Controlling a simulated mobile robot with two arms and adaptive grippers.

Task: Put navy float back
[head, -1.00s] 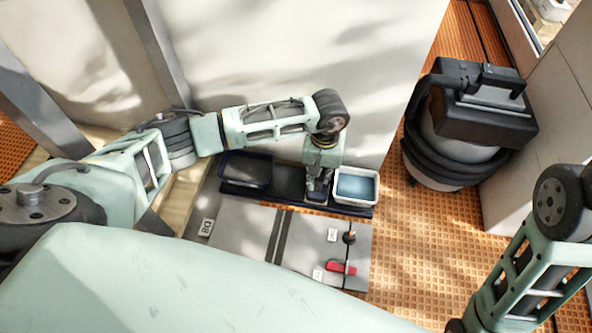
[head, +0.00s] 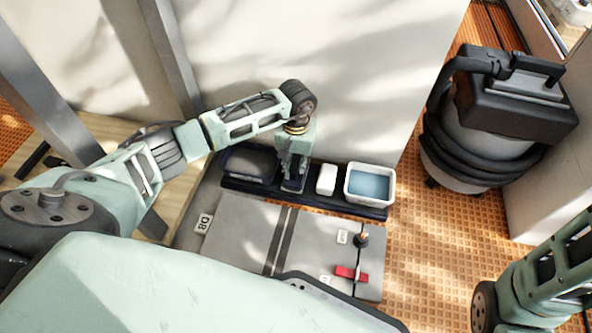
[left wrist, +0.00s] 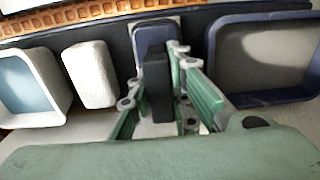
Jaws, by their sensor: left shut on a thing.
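The navy float (head: 293,186) is in my left gripper (head: 294,170), over the dark rack (head: 310,194) between a navy bin (head: 250,162) and a white block (head: 326,179). In the left wrist view the float's navy plate (left wrist: 150,32) and its dark upright handle (left wrist: 157,85) show between the green fingers of my left gripper (left wrist: 160,110). The gripper is shut on the handle. I cannot tell whether the plate touches the rack. My right arm shows at the lower right of the head view; its gripper is out of view.
A white tub with blue water (head: 370,186) stands at the rack's right end. Grey tiles (head: 235,235) lie in front, with a red piece (head: 351,273) and a dark knob (head: 361,240). A vacuum (head: 497,120) stands at the right. A pale wall is behind the rack.

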